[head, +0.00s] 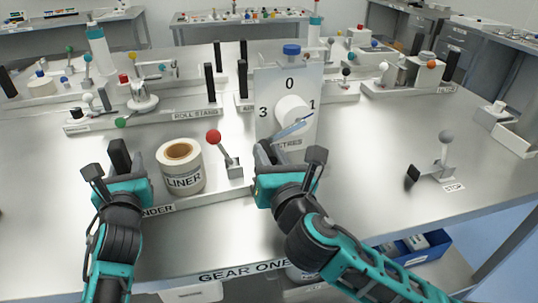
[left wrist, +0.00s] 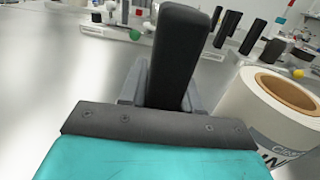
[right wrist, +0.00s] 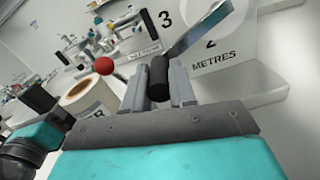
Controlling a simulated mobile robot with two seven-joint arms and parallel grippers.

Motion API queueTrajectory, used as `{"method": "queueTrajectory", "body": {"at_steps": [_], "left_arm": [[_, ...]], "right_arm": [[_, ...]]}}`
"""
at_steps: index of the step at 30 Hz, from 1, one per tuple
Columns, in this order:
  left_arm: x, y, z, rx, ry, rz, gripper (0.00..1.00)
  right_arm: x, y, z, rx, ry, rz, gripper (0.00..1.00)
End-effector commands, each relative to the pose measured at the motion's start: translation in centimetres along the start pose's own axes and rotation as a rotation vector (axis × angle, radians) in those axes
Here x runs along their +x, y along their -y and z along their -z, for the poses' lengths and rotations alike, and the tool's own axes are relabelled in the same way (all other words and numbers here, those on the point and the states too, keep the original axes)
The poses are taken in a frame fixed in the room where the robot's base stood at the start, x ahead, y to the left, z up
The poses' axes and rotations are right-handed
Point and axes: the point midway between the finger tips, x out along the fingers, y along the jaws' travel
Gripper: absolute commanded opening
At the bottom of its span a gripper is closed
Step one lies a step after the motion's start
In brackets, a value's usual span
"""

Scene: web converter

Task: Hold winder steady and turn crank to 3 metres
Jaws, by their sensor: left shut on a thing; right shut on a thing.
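The winder (head: 170,207) stands on the near side of the table, with a white LINER roll (head: 181,168) on its base. My left gripper (head: 118,168) is shut on the black upright post (left wrist: 177,50) at the winder's left end. The white dial plate (head: 268,85) shows 0 at the top, 1 right and 3 left; its 2 and METRES show in the right wrist view. The silver crank arm (head: 290,130) slants down-left across the dial from near the white hub (head: 292,110). My right gripper (head: 270,165) is shut on the crank's black handle (right wrist: 158,78), below and left of the hub.
A red-ball lever (head: 214,138) stands between the roll and the dial. A grey-knobbed STOP lever (head: 446,140) stands at right, with bare table between it and my right arm. Roll stands and other fixtures (head: 145,98) fill the table behind.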

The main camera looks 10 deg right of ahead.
Motion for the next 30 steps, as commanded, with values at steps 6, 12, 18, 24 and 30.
{"method": "queueTrajectory", "body": {"at_steps": [6,12,18,24,30], "left_arm": [[-0.1,-0.3,1.2,0.003,-0.026,-0.010,0.00],[-0.1,-0.4,1.2,0.003,-0.027,-0.010,0.00],[-0.1,-0.3,1.2,0.003,-0.027,-0.010,0.00],[-0.1,-0.3,1.2,0.003,-0.027,-0.010,0.00],[-0.1,-0.3,1.1,0.003,-0.027,-0.010,0.00]], "right_arm": [[0.0,0.1,0.1,-0.001,0.000,0.003,0.00],[0.0,-0.2,-0.5,0.068,0.002,0.002,0.00],[0.0,-1.1,-2.6,0.323,0.005,0.001,0.00],[0.0,-1.2,-3.1,0.385,0.005,0.001,0.00],[0.0,-1.3,-3.2,0.382,0.008,-0.001,0.28]]}}
